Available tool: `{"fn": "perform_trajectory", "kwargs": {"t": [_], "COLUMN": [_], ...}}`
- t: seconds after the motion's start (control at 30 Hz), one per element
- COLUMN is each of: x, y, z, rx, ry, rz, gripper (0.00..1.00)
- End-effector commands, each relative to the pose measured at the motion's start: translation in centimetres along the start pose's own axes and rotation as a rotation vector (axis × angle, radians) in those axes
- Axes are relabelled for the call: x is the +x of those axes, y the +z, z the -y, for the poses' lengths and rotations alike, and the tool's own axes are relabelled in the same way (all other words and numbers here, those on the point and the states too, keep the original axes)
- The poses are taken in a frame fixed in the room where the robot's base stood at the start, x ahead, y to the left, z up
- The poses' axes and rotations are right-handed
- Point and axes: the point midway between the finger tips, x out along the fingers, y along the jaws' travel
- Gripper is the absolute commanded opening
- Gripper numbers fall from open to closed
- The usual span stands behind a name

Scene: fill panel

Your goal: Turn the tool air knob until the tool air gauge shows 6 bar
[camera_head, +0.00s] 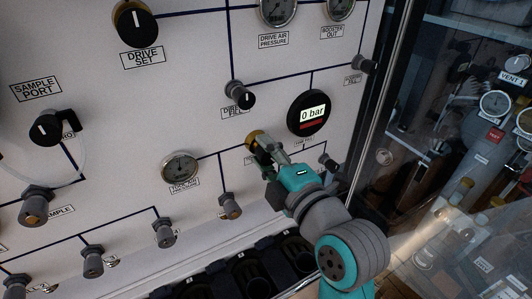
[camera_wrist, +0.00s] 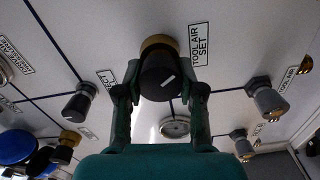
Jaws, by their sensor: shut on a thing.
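In the head view my gripper (camera_head: 264,145) covers most of the knob; some brass collar (camera_head: 254,136) shows. The tool air gauge (camera_head: 180,167) is a round dial lower left of the gripper in the head view. It also shows between my fingers in the wrist view (camera_wrist: 175,126). Its needle is too small to read.
A digital gauge (camera_head: 308,113) reading 0 bar sits close to the upper right of my gripper. The direct fill valve (camera_head: 240,95) is above it. Another valve (camera_head: 230,205) stands lower left. A cabinet frame and glass (camera_head: 470,130) bound the right side.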

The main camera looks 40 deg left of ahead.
Motion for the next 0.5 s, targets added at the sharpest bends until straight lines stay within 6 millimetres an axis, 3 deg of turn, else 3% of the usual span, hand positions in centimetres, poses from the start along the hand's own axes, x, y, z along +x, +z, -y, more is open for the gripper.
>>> {"fn": "perform_trajectory", "kwargs": {"t": [0.37, 0.4, 0.47, 0.5], "x": [0.0, 0.0, 0.0, 0.0], "y": [-0.01, -0.01, -0.01, -0.01], "z": [0.07, 0.07, 0.06, 0.06], "rx": [-0.002, -0.002, -0.002, -0.002], "ry": [-0.001, -0.001, -0.001, -0.001], "rz": [0.0, 0.0, 0.0, 0.0], "gripper": [0.03, 0.48, 0.63, 0.65]}}
